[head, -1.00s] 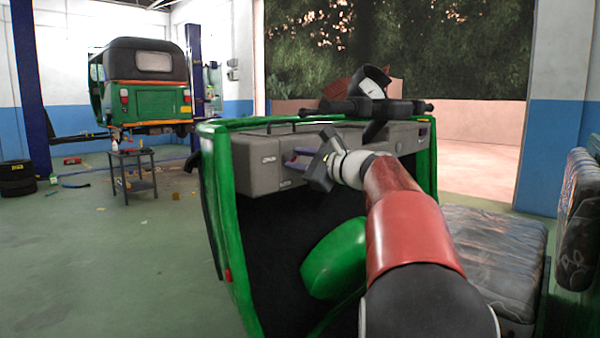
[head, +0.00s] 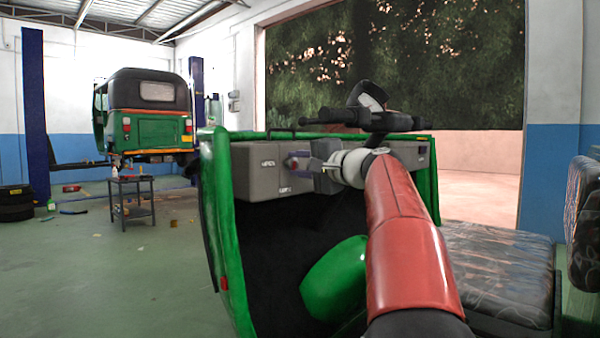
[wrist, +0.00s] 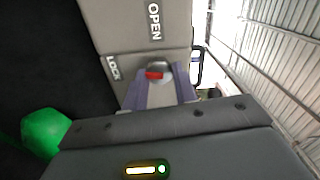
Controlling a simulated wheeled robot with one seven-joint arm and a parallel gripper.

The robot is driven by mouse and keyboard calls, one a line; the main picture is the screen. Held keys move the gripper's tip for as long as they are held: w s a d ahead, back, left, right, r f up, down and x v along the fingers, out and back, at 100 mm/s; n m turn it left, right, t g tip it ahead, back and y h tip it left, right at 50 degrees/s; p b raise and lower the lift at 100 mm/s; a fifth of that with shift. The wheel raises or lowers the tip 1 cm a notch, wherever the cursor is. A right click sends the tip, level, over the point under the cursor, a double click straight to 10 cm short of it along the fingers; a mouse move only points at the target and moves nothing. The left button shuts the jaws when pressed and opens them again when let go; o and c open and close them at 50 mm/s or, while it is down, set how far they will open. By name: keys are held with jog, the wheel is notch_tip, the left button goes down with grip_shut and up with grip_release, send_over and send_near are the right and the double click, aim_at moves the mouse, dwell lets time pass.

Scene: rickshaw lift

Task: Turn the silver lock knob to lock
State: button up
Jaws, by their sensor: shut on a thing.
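The silver lock knob (wrist: 158,70) is a round metal knob with a red mark on its face, set on the grey dashboard box between the OPEN label (wrist: 154,22) and the LOCK label (wrist: 113,68). In the wrist view my gripper (wrist: 160,80) has its two purple-edged fingers on either side of the knob, closed on it. In the head view my gripper (head: 300,163) reaches the front of the box from the right, and its fingers hide most of the knob.
The grey dashboard box (head: 255,165) sits inside the green rickshaw frame (head: 215,165). Black handlebars (head: 350,117) stand just above my arm. A dark seat (head: 500,265) is at the right. Open floor (head: 100,260) lies to the left.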

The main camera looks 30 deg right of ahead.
jog(key=shift+f+n+b, duration=0.15)
jog(key=shift+n+b, duration=0.15)
jog(key=shift+n, duration=0.4)
jog(key=o, duration=1)
jog(key=shift+s, duration=0.1)
jog(key=v, duration=0.7)
jog(key=shift+s+d+b, duration=0.15)
jog(key=shift+s+b, duration=0.15)
jog(key=shift+b, duration=0.1)
